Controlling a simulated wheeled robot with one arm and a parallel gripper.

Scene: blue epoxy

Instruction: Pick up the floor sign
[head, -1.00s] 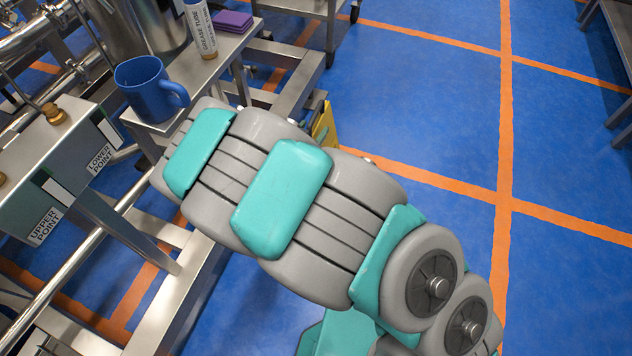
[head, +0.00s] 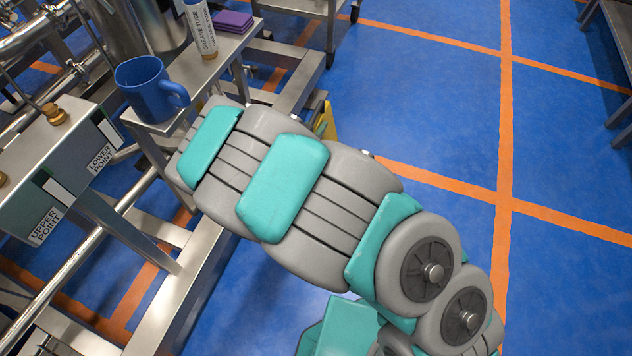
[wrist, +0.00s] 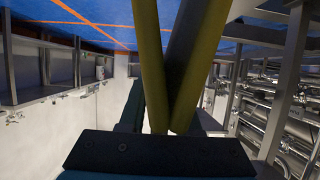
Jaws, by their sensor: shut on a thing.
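The yellow floor sign (head: 330,122) shows in the head view only as a small strip behind my arm; the rest of it is hidden. In the wrist view its two yellow panels (wrist: 152,60) make a narrow V that meets close to my gripper (wrist: 168,122). My gripper is shut on the sign near where the panels meet. In the head view my gripper is hidden behind my own arm.
A steel bench at the left holds a blue mug (head: 150,88), a grease tube (head: 201,30) and purple cloths (head: 233,21). Its steel frame (head: 200,285) stands close to my arm. Blue floor with orange lines (head: 503,120) is open on the right.

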